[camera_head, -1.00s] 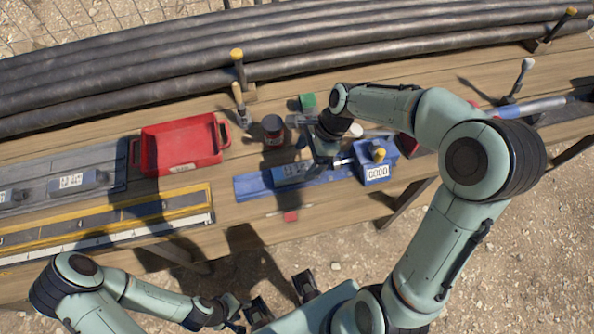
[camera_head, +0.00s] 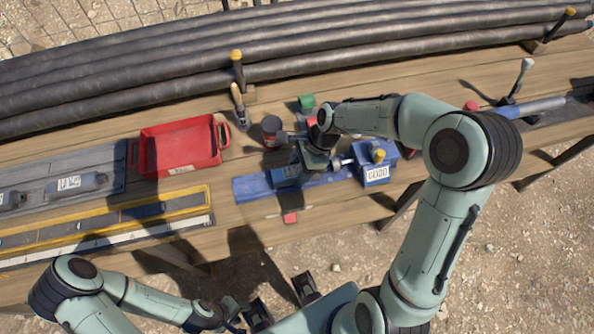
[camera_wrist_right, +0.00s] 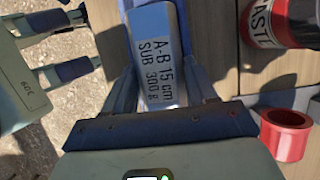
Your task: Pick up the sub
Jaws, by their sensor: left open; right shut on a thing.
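The sub (camera_wrist_right: 160,62) is a grey-blue block printed "A-B 15 cm SUB 300 g" in the right wrist view. My right gripper (camera_wrist_right: 160,85) is shut on it, with a finger along each side. In the head view, the right gripper (camera_head: 298,168) is low over the long blue fixture (camera_head: 253,187) and covers much of the sub. I cannot tell whether the sub is clear of the fixture. My left gripper (camera_head: 281,299) is open and empty at the bottom centre, away from the bench.
Black pipes (camera_head: 150,75) line the back. A red ring (camera_wrist_right: 286,134) lies nearby.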

